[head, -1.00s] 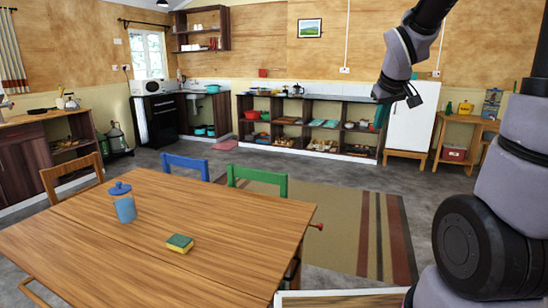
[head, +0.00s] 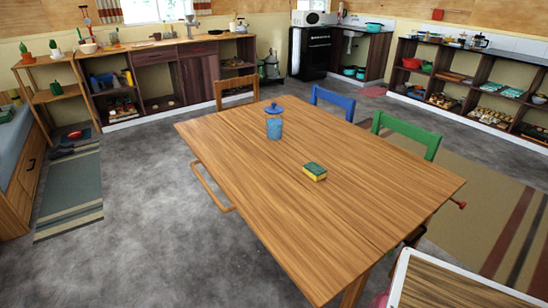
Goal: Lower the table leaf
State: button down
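The wooden table (head: 330,215) stands in the middle of the head view. Its top lies flat and level, so any hinged leaf is up in line with the rest. A wooden bar (head: 207,187) sticks out low from under the table's left edge. A red knob (head: 459,204) sits at the table's right edge. A blue jar with a lid (head: 274,128) and a yellow and green sponge (head: 314,172) rest on the top. My gripper is not in view. The hinges and underside are hidden.
A blue chair (head: 333,102), a green chair (head: 405,135) and a wooden chair (head: 236,87) stand along the far side. Grey floor (head: 150,210) is open to the left. A white-edged wooden surface (head: 450,288) is at the lower right.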

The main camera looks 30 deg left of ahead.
aim_at(323, 255)
jog(key=u, duration=1.75)
jog(key=j+z, duration=0.1)
jog(key=j, duration=0.8)
jog(key=i+j, duration=0.2)
jog(key=i, duration=0.1)
